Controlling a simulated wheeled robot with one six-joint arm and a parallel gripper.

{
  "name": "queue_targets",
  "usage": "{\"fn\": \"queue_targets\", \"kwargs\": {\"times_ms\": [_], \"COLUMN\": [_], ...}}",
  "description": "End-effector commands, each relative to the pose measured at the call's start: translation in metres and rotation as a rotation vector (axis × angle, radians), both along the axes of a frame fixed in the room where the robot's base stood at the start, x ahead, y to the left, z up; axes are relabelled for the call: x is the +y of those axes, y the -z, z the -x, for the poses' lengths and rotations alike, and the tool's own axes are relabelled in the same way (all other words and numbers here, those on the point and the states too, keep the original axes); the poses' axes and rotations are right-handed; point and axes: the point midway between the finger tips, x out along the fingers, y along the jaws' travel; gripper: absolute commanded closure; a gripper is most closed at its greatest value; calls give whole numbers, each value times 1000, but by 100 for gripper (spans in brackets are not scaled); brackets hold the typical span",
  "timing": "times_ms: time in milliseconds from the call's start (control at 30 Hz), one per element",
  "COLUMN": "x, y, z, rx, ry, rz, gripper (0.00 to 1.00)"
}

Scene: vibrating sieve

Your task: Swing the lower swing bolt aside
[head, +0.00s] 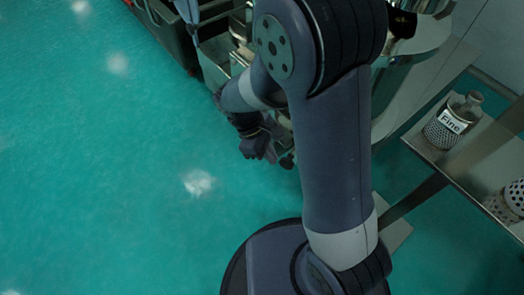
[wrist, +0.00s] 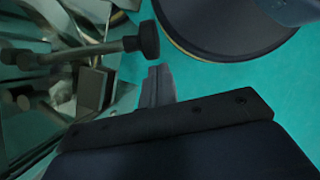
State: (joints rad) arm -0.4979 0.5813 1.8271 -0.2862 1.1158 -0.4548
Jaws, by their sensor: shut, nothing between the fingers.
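In the wrist view a swing bolt (wrist: 90,50) runs across the upper left, a metal rod with a dark knob (wrist: 148,40) at its right end. I take it as the lower bolt, though no other bolt is clear enough to compare. My gripper (wrist: 157,78) is shut and empty. A grey slotted bracket (wrist: 92,88) stands left of the fingers, under the rod.
The metal sieve machine (head: 412,45) stands behind my arm. A jar labelled Fine (head: 455,122) and a perforated container (head: 514,196) sit on a shelf (head: 475,158) at the right. Grey bins (head: 165,30) stand at the top. The floor (head: 110,170) at left is clear.

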Motion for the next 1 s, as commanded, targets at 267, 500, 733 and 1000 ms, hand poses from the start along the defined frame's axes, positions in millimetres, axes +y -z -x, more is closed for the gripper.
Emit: {"fn": "queue_targets", "kwargs": {"times_ms": [267,500,733,1000], "x": [-1,-4,-18,-48], "y": [0,-1,-2,-2], "z": [1,4,18,39], "rx": [0,2,2,2], "ry": [0,-21,-131,-340], "rz": [0,0,0,1], "gripper": [100,100,100,100]}}
